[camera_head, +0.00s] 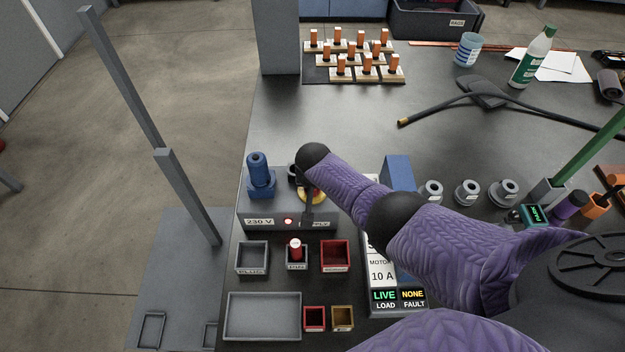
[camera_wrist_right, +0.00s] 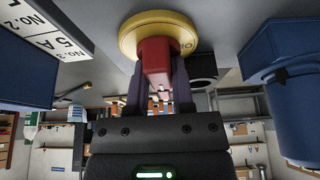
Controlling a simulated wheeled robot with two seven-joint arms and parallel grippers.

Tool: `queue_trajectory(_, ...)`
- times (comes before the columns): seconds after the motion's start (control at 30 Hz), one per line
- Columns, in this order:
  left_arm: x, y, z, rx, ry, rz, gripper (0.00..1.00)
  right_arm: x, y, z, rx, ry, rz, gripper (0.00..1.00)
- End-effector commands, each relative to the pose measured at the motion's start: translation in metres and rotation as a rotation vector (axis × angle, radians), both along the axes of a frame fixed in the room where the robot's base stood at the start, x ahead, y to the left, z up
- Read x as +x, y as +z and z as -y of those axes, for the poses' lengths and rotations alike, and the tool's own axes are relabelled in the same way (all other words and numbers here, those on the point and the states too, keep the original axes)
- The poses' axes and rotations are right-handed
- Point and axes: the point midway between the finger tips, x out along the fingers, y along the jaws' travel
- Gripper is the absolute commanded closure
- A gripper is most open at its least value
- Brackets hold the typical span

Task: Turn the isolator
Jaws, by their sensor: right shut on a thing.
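The isolator has a red handle (camera_wrist_right: 155,62) on a round yellow plate (camera_wrist_right: 135,40). In the head view only part of the yellow plate (camera_head: 318,197) shows, on the 230 V supply box (camera_head: 265,223); my right arm hides the rest. In the right wrist view my right gripper (camera_wrist_right: 158,82) is shut on the red handle, one finger on each side. Lettering on the plate is upside down and partly covered, so the handle's setting is unclear. A red lamp (camera_head: 288,221) glows on the box front. My left gripper is in neither view.
A blue plug (camera_head: 260,175) stands on the box left of the isolator. A panel (camera_head: 383,298) reads LIVE LOAD and NONE FAULT. Small trays (camera_head: 252,257) lie in front. Grey cylindrical parts (camera_head: 467,192) stand right of my arm.

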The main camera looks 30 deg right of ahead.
Motion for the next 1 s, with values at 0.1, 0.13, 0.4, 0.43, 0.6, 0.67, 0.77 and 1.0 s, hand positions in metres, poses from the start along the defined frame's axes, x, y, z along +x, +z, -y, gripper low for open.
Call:
queue_trajectory(0.1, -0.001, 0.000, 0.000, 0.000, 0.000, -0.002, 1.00, 0.001, 0.001, 0.000, 0.000, -0.008, 0.003, 1.00)
queue_trajectory(0.13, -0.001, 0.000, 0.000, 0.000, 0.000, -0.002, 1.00, 0.001, 0.001, 0.000, 0.000, -0.009, 0.003, 1.00)
queue_trajectory(0.4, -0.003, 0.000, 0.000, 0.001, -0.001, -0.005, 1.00, 0.001, 0.001, 0.000, 0.000, -0.009, 0.004, 1.00)
queue_trajectory(0.43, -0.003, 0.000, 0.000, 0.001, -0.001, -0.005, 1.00, 0.001, 0.001, 0.000, 0.000, -0.009, 0.004, 1.00)
queue_trajectory(0.6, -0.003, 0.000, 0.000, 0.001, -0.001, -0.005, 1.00, 0.001, 0.001, 0.000, 0.000, -0.009, 0.004, 0.39)
queue_trajectory(0.67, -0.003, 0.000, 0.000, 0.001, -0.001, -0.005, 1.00, 0.001, 0.001, 0.000, -0.001, -0.009, 0.003, 0.35)
queue_trajectory(0.77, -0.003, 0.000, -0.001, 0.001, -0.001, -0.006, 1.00, 0.001, 0.001, 0.000, -0.001, -0.009, 0.002, 0.35)
queue_trajectory(1.0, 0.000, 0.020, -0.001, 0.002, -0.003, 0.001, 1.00, -0.004, 0.020, -0.002, 0.001, -0.009, 0.004, 0.35)
